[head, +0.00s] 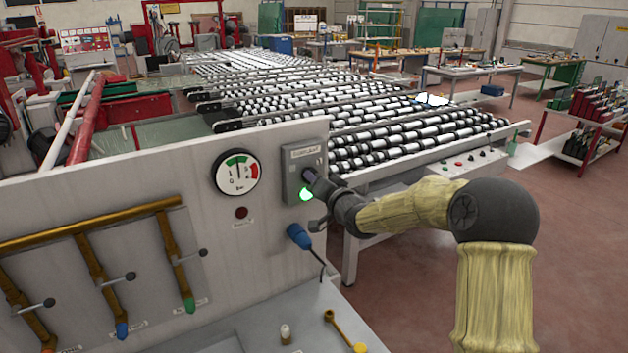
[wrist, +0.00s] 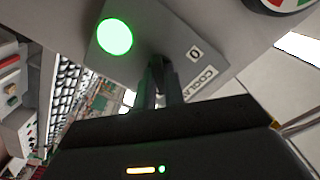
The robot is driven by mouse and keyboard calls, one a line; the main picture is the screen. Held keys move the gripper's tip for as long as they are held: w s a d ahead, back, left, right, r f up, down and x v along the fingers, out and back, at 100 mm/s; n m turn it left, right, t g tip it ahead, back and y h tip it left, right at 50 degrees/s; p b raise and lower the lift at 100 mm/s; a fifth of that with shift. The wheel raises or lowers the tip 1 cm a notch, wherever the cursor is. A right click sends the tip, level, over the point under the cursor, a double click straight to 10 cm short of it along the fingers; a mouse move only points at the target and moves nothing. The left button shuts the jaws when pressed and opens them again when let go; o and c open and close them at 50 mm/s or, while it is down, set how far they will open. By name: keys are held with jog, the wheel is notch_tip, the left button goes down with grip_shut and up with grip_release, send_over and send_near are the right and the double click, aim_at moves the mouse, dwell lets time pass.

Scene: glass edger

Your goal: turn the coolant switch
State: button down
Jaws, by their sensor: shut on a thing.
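The coolant switch is on a grey box (head: 293,186) on the upright panel, with a label on top. In the wrist view the box (wrist: 178,38) shows a "0" mark and part of the coolant label. A green lamp (head: 306,195) glows on the box; it is also bright in the wrist view (wrist: 114,36). My gripper (head: 310,176) reaches the box from the right. Its fingers (wrist: 158,75) are shut on the switch knob, which they mostly hide. The knob's exact angle cannot be told.
A pressure gauge (head: 237,173) and a dark red button (head: 241,213) sit left of the box. A blue plug (head: 299,236) hangs below it. Brass pipes with valves (head: 95,228) cover the panel's left. A roller conveyor (head: 400,135) stands behind.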

jog(key=c, duration=1.5)
grip_release()
jog(key=shift+s+d, duration=0.1)
jog(key=b+v, duration=0.4)
jog(key=v, duration=1.3)
jog(key=shift+d+b, duration=0.1)
jog(key=shift+b, duration=0.3)
jog(key=s+d+f+g+h, duration=0.3)
jog(key=s+d+f+h, duration=0.1)
jog(key=f, duration=0.3)
jog(key=s+d+f+g+h, duration=0.3)
jog(key=s+d+f+h, duration=0.15)
jog(key=f, duration=0.25)
jog(key=s+f+g, duration=0.2)
jog(key=s, duration=0.3)
jog(key=s+d+f+n+g+h, duration=0.1)
jog(key=s+f+g, duration=0.1)
jog(key=s, duration=0.2)
jog(key=s+d+f+g, duration=0.1)
jog(key=s+f+g, duration=0.1)
jog(key=s, duration=0.3)
jog(key=shift+s+f+h, duration=0.2)
jog(key=shift+s+h, duration=0.05)
jog(key=shift+s, duration=0.05)
